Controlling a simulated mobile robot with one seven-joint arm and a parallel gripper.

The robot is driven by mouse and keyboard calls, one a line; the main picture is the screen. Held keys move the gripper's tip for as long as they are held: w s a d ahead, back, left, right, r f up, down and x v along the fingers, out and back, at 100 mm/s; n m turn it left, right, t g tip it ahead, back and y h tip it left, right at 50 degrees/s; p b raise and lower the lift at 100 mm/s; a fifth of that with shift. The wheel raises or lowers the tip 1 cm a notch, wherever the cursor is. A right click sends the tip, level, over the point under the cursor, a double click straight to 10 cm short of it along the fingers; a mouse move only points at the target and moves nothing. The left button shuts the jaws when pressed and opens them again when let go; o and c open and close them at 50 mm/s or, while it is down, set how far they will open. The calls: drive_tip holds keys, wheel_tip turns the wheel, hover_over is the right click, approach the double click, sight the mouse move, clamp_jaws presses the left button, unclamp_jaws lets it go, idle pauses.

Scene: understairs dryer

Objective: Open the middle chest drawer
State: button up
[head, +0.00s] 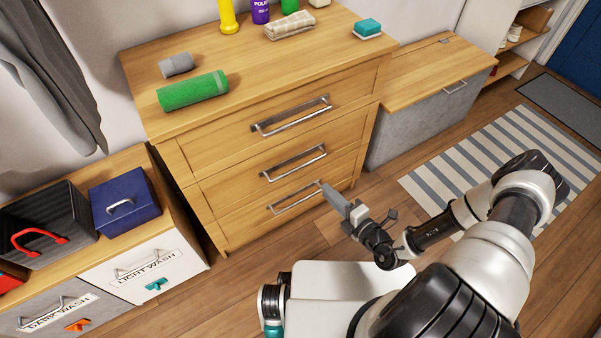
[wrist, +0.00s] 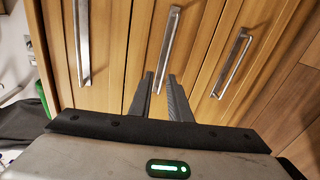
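The wooden chest has three drawers, each with a metal bar handle. The middle drawer (head: 240,182) is shut, and its handle (head: 293,162) shows in the head view. In the wrist view this middle handle (wrist: 168,45) runs down toward the gap between my fingers. My gripper (head: 328,190) is in front of the chest, near the right ends of the handles, with its fingers pointing at the drawer fronts. In the wrist view its fingers (wrist: 161,76) are parted, with nothing clearly held. I cannot tell how far the fingertips are from the handle.
The top handle (head: 290,115) and bottom handle (head: 295,198) flank the middle one; both drawers are shut. A low cabinet with wash bins (head: 145,265) is at left, a wooden-lidded bench (head: 425,85) at right.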

sight(301, 166)
drive_tip(key=shift+m+h, duration=0.3)
drive_tip(key=shift+m, duration=0.3)
drive_tip(key=shift+f+b+x, duration=0.25)
drive_tip(key=shift+b+x, duration=0.45)
drive_tip(key=shift+x, duration=2.2)
drive_tip(key=shift+f+b+x, duration=0.3)
drive_tip(key=shift+b+x, duration=0.35)
drive_tip(key=shift+x, duration=2.3)
drive_tip(key=shift+f+b+x, duration=0.25)
drive_tip(key=shift+b+x, duration=0.45)
drive_tip(key=shift+x, duration=2.2)
drive_tip(key=shift+s, duration=0.2)
drive_tip(key=shift+c, duration=0.4)
clamp_jaws()
